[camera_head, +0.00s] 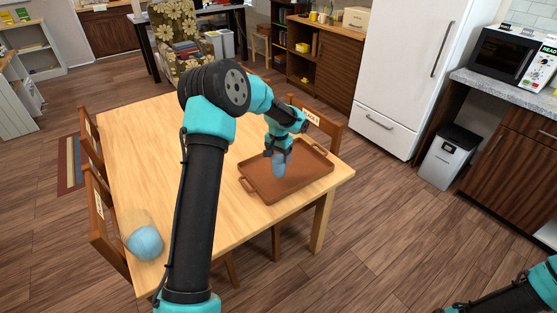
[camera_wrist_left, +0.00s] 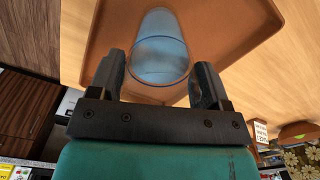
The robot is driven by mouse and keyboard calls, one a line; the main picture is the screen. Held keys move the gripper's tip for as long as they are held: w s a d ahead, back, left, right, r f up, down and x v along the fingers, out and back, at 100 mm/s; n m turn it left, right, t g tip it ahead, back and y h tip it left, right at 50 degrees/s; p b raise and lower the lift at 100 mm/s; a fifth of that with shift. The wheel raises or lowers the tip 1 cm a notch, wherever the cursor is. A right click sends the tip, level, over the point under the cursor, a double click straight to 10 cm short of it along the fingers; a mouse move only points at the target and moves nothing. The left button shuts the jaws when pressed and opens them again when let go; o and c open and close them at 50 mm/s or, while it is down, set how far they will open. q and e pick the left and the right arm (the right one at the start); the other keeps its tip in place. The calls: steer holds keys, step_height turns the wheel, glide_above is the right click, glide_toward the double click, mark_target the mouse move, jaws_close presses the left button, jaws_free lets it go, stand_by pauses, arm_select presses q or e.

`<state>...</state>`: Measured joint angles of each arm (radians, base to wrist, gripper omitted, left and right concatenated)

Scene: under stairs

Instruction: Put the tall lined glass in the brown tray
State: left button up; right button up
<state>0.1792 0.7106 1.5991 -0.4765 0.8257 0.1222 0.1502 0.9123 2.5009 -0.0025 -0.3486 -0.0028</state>
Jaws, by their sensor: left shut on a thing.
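The tall lined glass (camera_head: 279,167) is blue and see-through, roughly upright, over the left part of the brown tray (camera_head: 312,180) in the head view. My left gripper (camera_head: 280,151) is shut on it from above. In the left wrist view the glass (camera_wrist_left: 160,45) sits between the two fingers (camera_wrist_left: 160,85), with the tray's brown floor (camera_wrist_left: 225,25) behind it. I cannot tell whether the glass base touches the tray. My right gripper is out of view; only part of that arm shows at the bottom right.
The tray lies near the right end of the wooden table (camera_head: 140,140). A rounded blue item (camera_head: 145,243) stands at the table's near left corner. Chairs (camera_head: 318,120) stand around the table. The tray's right part is empty.

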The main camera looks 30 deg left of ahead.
arm_select(q)
steer(key=shift+w+a, duration=0.45)
steer(key=shift+w, duration=0.25)
steer(key=shift+f, duration=0.1)
steer(key=shift+f, duration=1.7)
steer(key=shift+f, duration=0.15)
steer(key=o, duration=1.4)
